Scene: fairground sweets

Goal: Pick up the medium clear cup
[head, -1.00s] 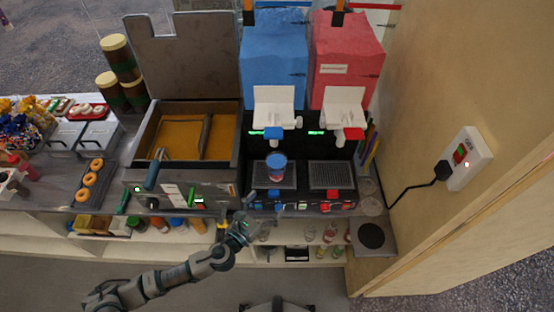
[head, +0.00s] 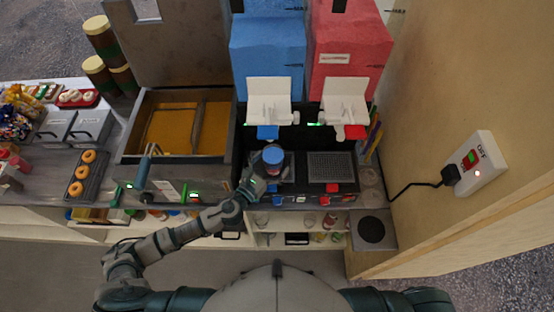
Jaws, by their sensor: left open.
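A cup with blue contents (head: 273,158) stands upright on the left drip tray, under the blue slush machine's tap. I cannot tell whether it is the medium clear cup. My left gripper (head: 260,180) is open, just below and left of this cup in the head view. Whether its fingers touch the cup is too small to tell. Small clear cups (head: 262,219) show faintly on the shelf below the counter; their sizes are unclear. My right gripper is out of view.
The blue tank (head: 267,58) and red tank (head: 348,58) stand behind the taps. The right drip tray (head: 330,167) is empty. A fryer (head: 180,172) stands to the left, close beside my left forearm. A wooden wall (head: 440,90) bounds the right.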

